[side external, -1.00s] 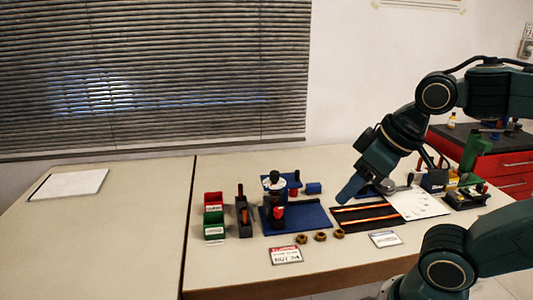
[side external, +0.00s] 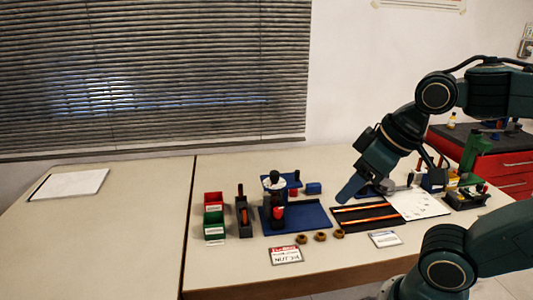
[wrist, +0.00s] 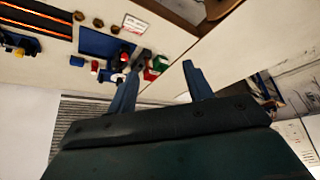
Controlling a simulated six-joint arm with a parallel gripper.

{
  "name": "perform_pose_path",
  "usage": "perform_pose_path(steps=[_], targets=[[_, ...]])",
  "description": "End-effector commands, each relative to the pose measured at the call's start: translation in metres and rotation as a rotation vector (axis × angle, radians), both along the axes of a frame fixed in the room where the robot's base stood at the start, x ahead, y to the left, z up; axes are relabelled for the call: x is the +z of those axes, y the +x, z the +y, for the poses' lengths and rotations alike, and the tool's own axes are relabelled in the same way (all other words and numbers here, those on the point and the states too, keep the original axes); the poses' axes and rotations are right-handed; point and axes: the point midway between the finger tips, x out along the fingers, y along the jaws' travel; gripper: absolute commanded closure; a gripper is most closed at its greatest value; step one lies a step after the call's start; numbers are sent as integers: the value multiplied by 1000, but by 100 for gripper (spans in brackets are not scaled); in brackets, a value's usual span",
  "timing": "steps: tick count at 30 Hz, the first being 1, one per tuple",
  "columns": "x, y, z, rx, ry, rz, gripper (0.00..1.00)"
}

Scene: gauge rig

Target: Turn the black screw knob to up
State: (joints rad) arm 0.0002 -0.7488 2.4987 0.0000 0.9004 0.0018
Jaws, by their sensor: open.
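The gauge rig stands on a blue base plate (side external: 312,219) in the side view. A black knob (side external: 273,175) sits at its top above a white disc (side external: 275,184); I take this as the black screw knob. A red part (side external: 278,213) is lower on the rig. In the wrist view the blue plate (wrist: 98,43) and rig appear small and tilted, and I cannot pick out the black knob surely. My gripper (wrist: 161,67) is open and empty, its two blue fingers apart. In the side view it is right of the rig, clear of it, above the table.
Red (side external: 213,199) and green (side external: 214,225) bins and a dark holder (side external: 243,216) stand left of the rig. Several brass nuts (side external: 320,237) and a label card (side external: 286,255) lie in front. A black tray (side external: 366,216) lies right. The left table is mostly clear.

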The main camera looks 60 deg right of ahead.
Motion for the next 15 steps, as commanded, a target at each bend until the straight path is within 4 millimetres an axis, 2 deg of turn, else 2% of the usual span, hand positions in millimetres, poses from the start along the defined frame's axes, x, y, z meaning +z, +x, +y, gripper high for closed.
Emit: perform_pose_path(steps=[8, 15], targets=[[12, 17, -5, -90, 35, 26, 49], [34, 58, -18, -296, 111, 77, 49]])
